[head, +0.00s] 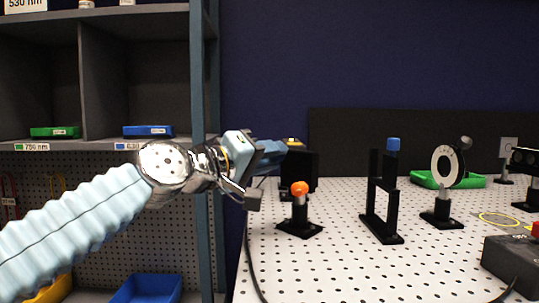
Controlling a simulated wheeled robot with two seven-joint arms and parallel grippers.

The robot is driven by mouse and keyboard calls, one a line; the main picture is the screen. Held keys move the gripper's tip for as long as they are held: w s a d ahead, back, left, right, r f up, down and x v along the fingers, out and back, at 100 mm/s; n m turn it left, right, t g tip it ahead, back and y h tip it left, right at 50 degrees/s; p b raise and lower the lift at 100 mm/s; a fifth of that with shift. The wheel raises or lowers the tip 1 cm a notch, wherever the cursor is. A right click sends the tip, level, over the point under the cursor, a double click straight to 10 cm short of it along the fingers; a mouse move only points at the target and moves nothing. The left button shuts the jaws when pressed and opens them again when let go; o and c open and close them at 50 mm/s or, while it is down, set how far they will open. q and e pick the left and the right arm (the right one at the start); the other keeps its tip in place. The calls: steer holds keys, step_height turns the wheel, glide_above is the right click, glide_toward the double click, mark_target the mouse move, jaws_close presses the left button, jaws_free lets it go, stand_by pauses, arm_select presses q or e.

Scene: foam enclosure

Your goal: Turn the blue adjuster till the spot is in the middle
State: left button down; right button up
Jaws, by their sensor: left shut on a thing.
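My left gripper (272,157) reaches in from the left to the left side of a black box-like mount (302,168) on the perforated white table. It is shut on a blue part (270,147), which looks like the blue adjuster; the jaws and gripper body hide most of it. A separate blue knob (393,144) tops an upright black frame (388,198) farther right, clear of the gripper. I cannot make out a light spot. My right gripper is not in view.
A green tray (420,179) lies at the back, and a dark box (510,262) with a red button is at the front right. The shelf upright (204,100) stands behind my left arm.

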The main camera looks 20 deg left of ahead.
arm_select(q)
steer(key=shift+n, duration=0.3)
steer(key=c, duration=0.9)
jaws_free()
steer(key=b+v, duration=0.1)
steer(key=v, duration=1.3)
